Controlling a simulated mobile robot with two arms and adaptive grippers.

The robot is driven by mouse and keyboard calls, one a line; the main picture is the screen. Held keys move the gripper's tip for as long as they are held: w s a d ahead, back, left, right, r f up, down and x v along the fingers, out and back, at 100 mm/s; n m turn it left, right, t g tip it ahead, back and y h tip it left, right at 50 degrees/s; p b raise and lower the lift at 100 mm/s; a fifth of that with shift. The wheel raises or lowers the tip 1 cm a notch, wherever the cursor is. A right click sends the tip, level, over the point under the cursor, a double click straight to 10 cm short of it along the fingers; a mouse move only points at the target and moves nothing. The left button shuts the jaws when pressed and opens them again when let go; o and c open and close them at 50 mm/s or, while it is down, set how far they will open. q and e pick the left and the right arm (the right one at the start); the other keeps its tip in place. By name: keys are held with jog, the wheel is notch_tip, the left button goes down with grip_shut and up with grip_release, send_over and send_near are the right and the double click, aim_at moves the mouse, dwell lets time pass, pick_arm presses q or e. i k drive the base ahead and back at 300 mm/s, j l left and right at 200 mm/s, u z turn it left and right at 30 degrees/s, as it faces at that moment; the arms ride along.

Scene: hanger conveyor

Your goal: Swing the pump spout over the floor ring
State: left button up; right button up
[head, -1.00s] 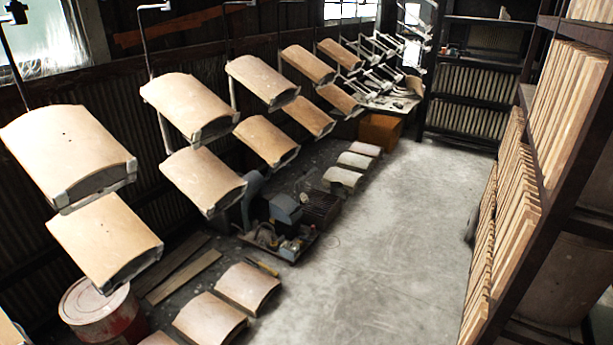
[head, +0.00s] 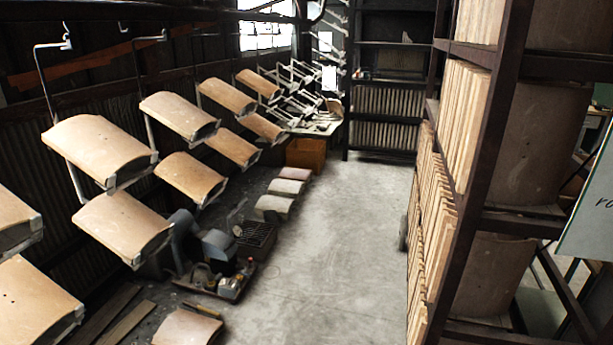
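I see no pump spout and no floor ring that I can make out in the head view. A low tray of machinery (head: 219,283) stands on the floor left of the aisle, with a grey rounded housing and small parts on it. I cannot tell whether any of it is a pump. Neither of my grippers shows in the head view.
Curved tan panels (head: 98,148) hang on hooks along the left wall. More curved pieces (head: 188,328) lie on the floor. A tall rack of boards (head: 497,110) stands on the right. The grey concrete aisle (head: 340,250) between them is clear.

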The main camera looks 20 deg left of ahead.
aim_at(236, 206)
jog(key=i+j, duration=0.25)
jog(key=i, duration=0.15)
jog(key=i+j+u, duration=0.15)
jog(key=i, duration=0.3)
jog(key=i+j, duration=0.25)
jog(key=i, duration=0.15)
jog(key=i+j+u, duration=0.15)
jog(key=i, duration=0.3)
